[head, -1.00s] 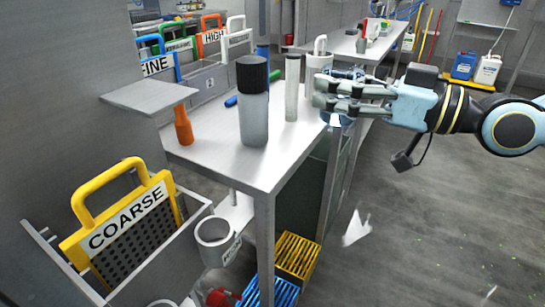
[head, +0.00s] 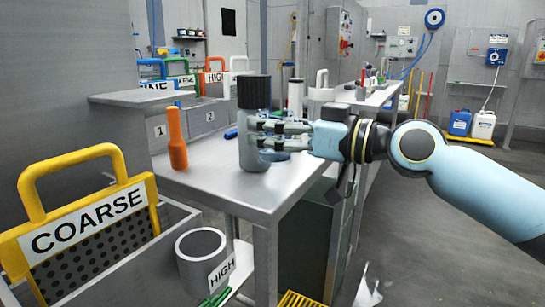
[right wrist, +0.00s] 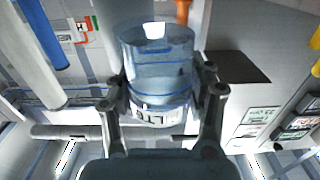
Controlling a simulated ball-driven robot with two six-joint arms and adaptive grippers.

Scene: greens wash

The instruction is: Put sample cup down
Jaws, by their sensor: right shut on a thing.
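The sample cup is clear and bluish; it shows in the right wrist view (right wrist: 158,60), with a pale lettered band near its lower end. My right gripper (right wrist: 162,92) is shut on it, one finger on each side. In the head view my right gripper (head: 268,134) is over the steel table (head: 215,180), in front of a grey bottle with a black cap (head: 253,92). There the fingers mostly hide the cup (head: 275,156); I cannot tell whether it touches the table. My left gripper is not in view.
An orange-handled tool (head: 177,140) stands on the table to the left. A pale cylinder (head: 295,98) and a white handled jug (head: 321,95) stand behind the gripper. A yellow COARSE screen (head: 90,220) and a grey HIGH cup (head: 200,262) are at front left. The table's front left is clear.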

